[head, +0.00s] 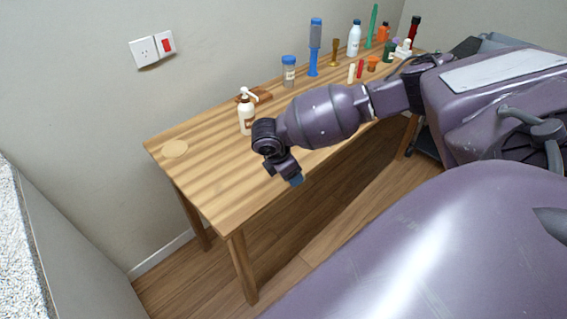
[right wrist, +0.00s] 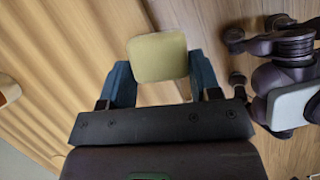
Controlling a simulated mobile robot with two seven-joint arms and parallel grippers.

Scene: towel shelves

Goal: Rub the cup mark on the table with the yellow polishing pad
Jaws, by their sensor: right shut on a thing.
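The yellow polishing pad (right wrist: 157,57) is held between the two blue fingers of my right gripper (right wrist: 163,80) in the right wrist view. In the head view my right gripper (head: 292,178) hangs near the front edge of the wooden table (head: 222,187), and the pad cannot be made out there. A pale round patch, which looks like the cup mark (head: 175,148), lies on the table near its left end. The gripper is well to the right of it. My left gripper is not in view.
A blue-capped jar (head: 289,71), a blue bottle (head: 314,48) and several other bottles stand towards the far right. The table around the mark is clear.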

